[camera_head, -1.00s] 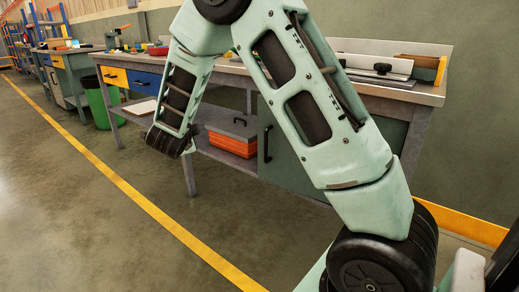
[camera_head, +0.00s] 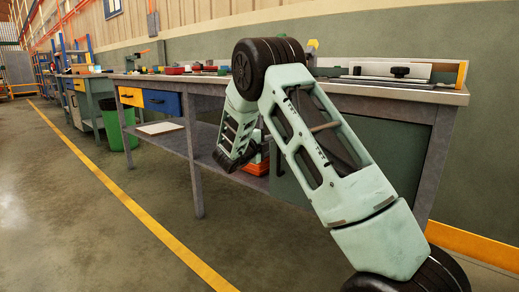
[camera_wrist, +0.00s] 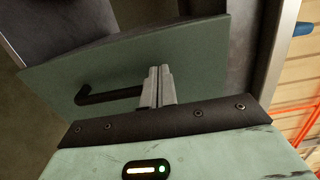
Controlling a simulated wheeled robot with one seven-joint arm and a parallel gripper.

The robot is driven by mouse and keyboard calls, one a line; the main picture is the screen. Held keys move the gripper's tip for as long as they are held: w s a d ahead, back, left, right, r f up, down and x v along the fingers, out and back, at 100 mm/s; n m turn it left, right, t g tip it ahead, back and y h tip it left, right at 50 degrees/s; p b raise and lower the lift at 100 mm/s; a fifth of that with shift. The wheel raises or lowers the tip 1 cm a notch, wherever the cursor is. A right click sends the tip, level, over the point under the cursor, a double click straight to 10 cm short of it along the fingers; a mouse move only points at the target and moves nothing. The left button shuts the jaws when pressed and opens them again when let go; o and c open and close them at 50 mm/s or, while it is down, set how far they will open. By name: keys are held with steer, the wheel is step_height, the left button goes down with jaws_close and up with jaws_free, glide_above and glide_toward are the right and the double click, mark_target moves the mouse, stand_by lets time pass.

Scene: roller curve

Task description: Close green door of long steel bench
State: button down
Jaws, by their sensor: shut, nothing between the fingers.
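The long steel bench (camera_head: 300,84) stands along the wall in the head view. Its green door (camera_head: 388,145) is under the right part of the top, partly covered by my arm. In the wrist view the green door (camera_wrist: 200,62) fills the middle, tilted in the picture, with a black bar handle (camera_wrist: 110,95) on its face. A dark gap shows beyond its upper edge, so it looks ajar; how far I cannot tell. My gripper (camera_wrist: 157,72) is shut and empty, in front of the door just right of the handle. Contact with the door is unclear.
Blue drawer (camera_head: 162,101) and yellow drawer (camera_head: 131,96) sit at the bench's left. A lower shelf (camera_head: 170,142) and bench leg (camera_head: 197,175) stand left of my arm. A green bin (camera_head: 112,125) is farther left. The floor in front is clear.

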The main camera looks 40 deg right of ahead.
steer(key=shift+w+d+b, duration=0.2)
steer(key=shift+d+b, duration=0.1)
steer(key=shift+d, duration=0.75)
steer(key=shift+w+d+b, duration=0.2)
steer(key=shift+d+b, duration=0.1)
steer(key=shift+d, duration=0.7)
